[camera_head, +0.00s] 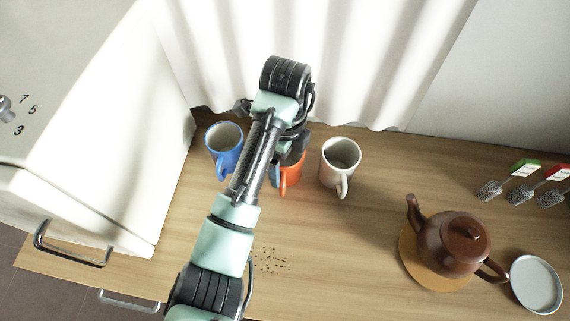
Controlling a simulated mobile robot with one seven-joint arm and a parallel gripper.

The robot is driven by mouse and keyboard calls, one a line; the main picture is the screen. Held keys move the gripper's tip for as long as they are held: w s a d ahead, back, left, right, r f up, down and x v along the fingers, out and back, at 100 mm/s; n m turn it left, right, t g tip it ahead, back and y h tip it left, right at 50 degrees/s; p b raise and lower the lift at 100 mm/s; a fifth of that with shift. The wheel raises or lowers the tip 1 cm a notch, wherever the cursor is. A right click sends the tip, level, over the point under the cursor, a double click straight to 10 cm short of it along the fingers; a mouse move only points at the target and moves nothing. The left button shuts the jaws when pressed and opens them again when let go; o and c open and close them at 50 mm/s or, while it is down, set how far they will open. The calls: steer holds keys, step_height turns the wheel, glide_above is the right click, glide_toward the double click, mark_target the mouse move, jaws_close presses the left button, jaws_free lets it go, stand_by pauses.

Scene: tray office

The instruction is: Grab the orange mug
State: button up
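The orange mug (291,180) stands on the wooden counter (350,240), mostly hidden behind my arm. Only part of its right side and body shows. My gripper (293,150) is at the mug's top, partly covered by my own arm links. Its fingers are not clear enough to tell whether they are open, shut, or touching the mug.
A blue mug (224,146) stands left of the orange mug and a white mug (341,163) stands right of it, both close. A brown teapot (453,241), a small plate (537,283) and several brushes (522,194) are at the right. A white curtain (330,60) hangs behind.

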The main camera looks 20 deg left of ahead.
steer(key=c, duration=1.4)
steer(key=shift+r, duration=0.1)
